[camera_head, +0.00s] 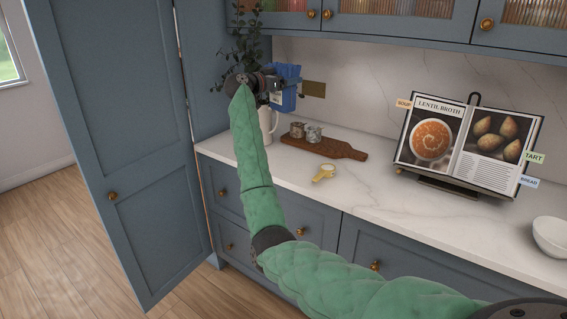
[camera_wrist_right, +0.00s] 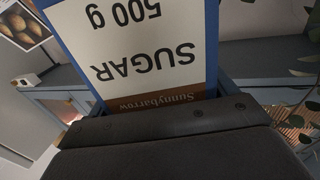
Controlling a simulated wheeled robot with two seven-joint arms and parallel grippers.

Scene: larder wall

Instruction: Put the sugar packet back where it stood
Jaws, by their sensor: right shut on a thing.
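The sugar packet (camera_head: 284,94) is blue with a pale label, held up in the air above the left part of the counter. In the right wrist view the packet (camera_wrist_right: 140,50) fills the upper middle, with "SUGAR 500 g" reading upside down. My right gripper (camera_head: 272,85) is shut on it; the dark gripper body hides part of the packet in both views. My left gripper is not in view.
An open blue door (camera_head: 120,140) stands at the left. Below the packet are a white jug (camera_head: 268,124), a wooden board (camera_head: 340,149) with small jars, and yellow tape (camera_head: 325,172). A cookbook (camera_head: 465,140) and white bowl (camera_head: 552,237) stand right. A plant (camera_head: 245,45) hangs behind the gripper.

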